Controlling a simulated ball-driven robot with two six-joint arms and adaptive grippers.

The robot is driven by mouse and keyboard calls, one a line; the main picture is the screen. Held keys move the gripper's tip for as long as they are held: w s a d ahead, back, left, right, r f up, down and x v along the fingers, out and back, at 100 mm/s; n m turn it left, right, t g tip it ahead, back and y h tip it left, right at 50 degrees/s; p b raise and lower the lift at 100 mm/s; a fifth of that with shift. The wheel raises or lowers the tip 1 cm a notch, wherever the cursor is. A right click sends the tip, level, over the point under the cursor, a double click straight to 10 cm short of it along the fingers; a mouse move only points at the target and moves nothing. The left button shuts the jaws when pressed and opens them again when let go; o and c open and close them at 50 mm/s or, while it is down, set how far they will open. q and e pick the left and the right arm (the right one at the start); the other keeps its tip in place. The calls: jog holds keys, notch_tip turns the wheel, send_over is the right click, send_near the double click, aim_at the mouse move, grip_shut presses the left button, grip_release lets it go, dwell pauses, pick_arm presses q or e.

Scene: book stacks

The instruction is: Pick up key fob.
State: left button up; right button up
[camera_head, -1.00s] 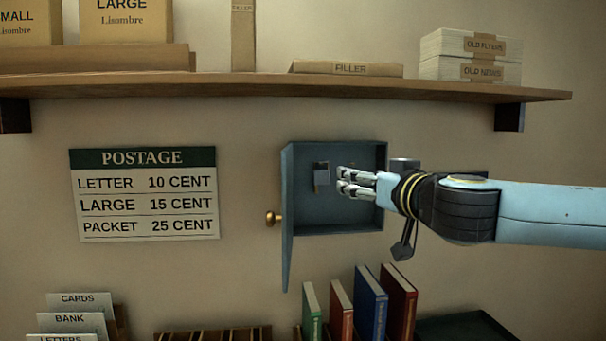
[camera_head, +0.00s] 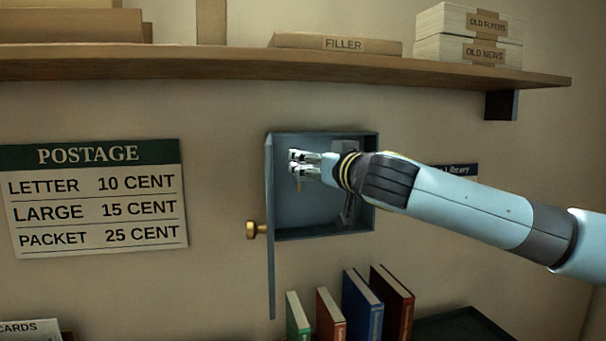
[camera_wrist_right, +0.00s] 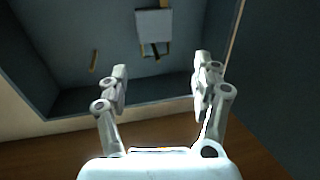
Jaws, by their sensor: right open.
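The key fob (camera_wrist_right: 153,24) is a grey block hanging from a small brass-coloured hook inside the wall box, seen at the top of the right wrist view. My right gripper (camera_wrist_right: 160,82) is open and empty. Its fingers point into the box, and the fob shows beyond the gap between them, apart from the fingertips. In the head view my right gripper (camera_head: 297,162) is at the left of the box opening and hides the fob; only a small yellowish bit shows below the fingers. The blue-grey box (camera_head: 320,236) has its door (camera_head: 271,275) swung open. My left gripper is out of view.
A second brass-coloured peg (camera_wrist_right: 93,60) sits inside the box, with nothing visible on it. The door's brass knob (camera_head: 257,230) sticks out at the left. A wooden shelf (camera_head: 200,64) runs above. Several upright books (camera_head: 362,310) stand below.

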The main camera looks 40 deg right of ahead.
jog(key=p+x, duration=0.2)
jog(key=x, duration=0.3)
jog(key=shift+d+f, duration=0.15)
jog(key=shift+d, duration=0.1)
jog(key=shift+s, duration=0.2)
jog(key=shift+c, duration=0.6)
jog(key=c, duration=1)
jog(key=shift+w, duration=0.1)
